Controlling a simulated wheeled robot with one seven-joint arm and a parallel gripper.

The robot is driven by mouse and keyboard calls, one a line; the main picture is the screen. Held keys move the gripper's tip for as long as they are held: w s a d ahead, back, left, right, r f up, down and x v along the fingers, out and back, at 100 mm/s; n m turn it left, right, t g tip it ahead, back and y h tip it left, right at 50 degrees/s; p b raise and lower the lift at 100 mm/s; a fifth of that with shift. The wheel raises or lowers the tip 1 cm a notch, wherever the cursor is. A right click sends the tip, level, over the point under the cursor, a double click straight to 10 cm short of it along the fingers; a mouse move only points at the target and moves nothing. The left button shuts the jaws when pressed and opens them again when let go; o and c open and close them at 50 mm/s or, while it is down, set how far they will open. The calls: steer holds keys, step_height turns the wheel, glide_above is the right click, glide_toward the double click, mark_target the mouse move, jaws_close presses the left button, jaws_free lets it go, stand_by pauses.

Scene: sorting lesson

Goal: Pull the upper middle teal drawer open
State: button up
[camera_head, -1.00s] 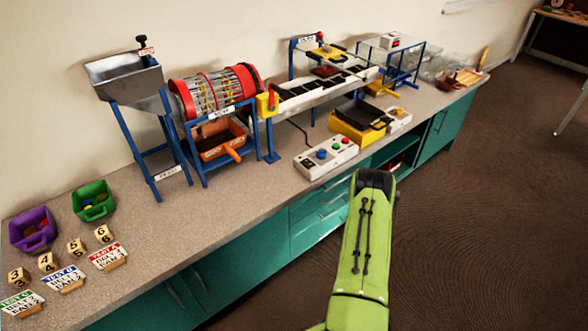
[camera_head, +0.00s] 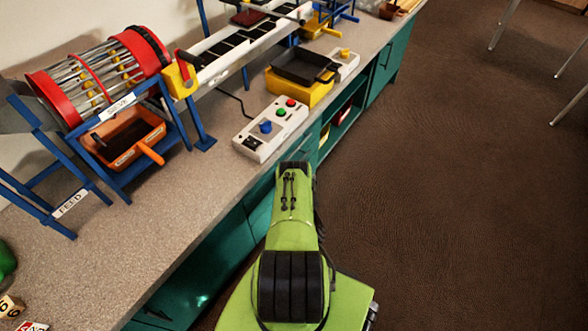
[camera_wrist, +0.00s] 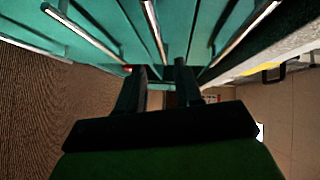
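The teal drawer fronts (camera_wrist: 115,22) fill the top of the wrist view, with several long metal handles (camera_wrist: 241,40) running across them. In the head view my arm hides most of the drawers, and only a teal strip of the cabinet front (camera_head: 262,214) shows beside it. I cannot tell for certain which front is the upper middle one. My gripper (camera_wrist: 161,74) shows two dark fingers apart, with a gap between them and nothing visibly held. It is close to the fronts; contact with a handle cannot be made out. The head view hides the fingers behind my arm.
The grey countertop (camera_head: 185,205) runs above the drawers. On it stand a control box (camera_head: 270,130) with coloured buttons, a yellow base with a black tray (camera_head: 302,70), and the red drum machine (camera_head: 105,75). An open shelf (camera_head: 345,115) lies farther along. Brown floor (camera_head: 450,200) at right is clear.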

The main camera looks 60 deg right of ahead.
steer(key=b+x, duration=0.4)
steer(key=x, duration=0.5)
steer(key=shift+w+f, duration=0.1)
steer(key=shift+w+d, duration=0.15)
steer(key=shift+d, duration=0.15)
steer(key=shift+c, duration=0.2)
jaws_close()
